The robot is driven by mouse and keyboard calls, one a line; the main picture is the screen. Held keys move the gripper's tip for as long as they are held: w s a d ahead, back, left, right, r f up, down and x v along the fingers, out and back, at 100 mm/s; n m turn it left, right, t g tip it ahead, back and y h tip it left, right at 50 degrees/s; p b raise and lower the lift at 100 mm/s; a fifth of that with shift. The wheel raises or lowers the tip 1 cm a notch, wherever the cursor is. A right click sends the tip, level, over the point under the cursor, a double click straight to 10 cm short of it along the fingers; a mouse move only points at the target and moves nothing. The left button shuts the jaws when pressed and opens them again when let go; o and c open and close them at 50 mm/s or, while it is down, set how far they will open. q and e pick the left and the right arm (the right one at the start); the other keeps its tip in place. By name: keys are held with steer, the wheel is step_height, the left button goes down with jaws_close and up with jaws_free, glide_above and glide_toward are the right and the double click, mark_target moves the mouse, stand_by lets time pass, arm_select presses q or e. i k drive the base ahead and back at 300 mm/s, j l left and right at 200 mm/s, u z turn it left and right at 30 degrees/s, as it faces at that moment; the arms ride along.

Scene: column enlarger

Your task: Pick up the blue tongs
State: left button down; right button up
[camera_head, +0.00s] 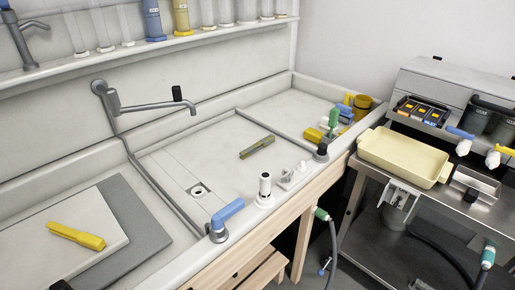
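Yellow tongs (76,236) lie on a white board at the lower left. Olive-green tongs (257,147) lie on the flat floor of the middle basin. A small blue item (345,111) lies among yellow pieces at the right end of the sink, partly hidden behind a green-topped bottle. It is too small to tell whether it is the blue tongs. Neither of my grippers can be made out in this view.
A blue-handled fitting (227,211) stands on the sink's front rim, with a white, black-topped fitting (265,190) beside it. A grey swivel tap (140,105) reaches over the basin. A cream tray (404,156) stands on a metal cart at the right.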

mark_target(265, 142)
steer(key=u, duration=0.65)
steer(key=i+l+u, duration=0.1)
steer(key=l+u, duration=0.95)
steer(key=i+j, duration=0.05)
